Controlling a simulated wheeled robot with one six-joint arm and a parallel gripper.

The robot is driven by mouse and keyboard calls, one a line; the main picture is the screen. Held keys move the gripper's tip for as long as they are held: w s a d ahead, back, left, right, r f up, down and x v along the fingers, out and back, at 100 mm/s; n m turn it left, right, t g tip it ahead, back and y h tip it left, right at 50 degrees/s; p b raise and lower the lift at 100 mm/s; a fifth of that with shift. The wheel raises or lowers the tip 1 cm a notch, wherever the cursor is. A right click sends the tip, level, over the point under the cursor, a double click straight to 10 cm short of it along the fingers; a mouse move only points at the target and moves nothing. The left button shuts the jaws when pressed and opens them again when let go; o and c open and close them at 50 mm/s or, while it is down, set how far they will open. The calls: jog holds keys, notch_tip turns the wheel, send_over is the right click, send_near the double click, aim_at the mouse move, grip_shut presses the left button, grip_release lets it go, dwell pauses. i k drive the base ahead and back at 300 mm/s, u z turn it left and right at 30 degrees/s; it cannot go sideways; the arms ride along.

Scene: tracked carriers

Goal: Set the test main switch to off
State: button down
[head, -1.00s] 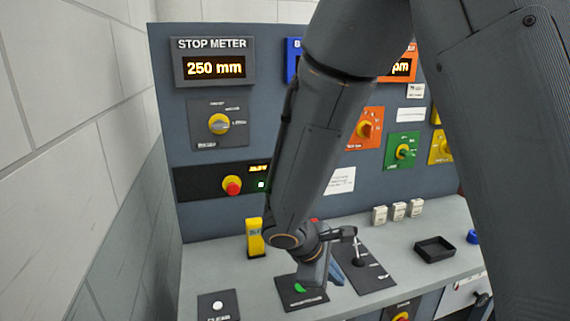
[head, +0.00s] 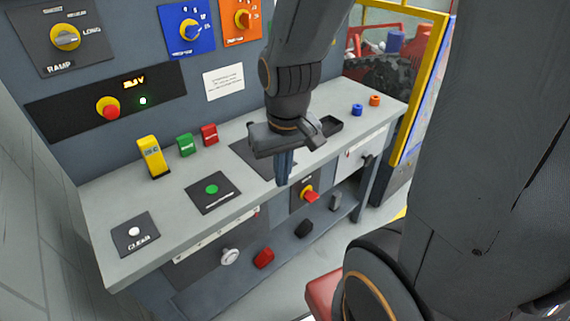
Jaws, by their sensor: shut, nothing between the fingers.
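My gripper (head: 284,182) points down in front of the bench edge, just left of and slightly above that switch in the picture. Its blue-grey fingers are together and hold nothing. I cannot tell how far they stand from the switch, but they look apart from it.
The bench top (head: 105,205) carries a green button panel (head: 225,200), a CLEAR button panel (head: 147,238), and yellow, green and red upright pieces. A shelf below holds a red block (head: 263,258) and dark blocks. A yellow frame (head: 420,95) stands at the right.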

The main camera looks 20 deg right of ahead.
aim_at(310, 196)
jog(key=u, duration=0.65)
jog(key=k, duration=1.35)
jog(key=z, duration=0.7)
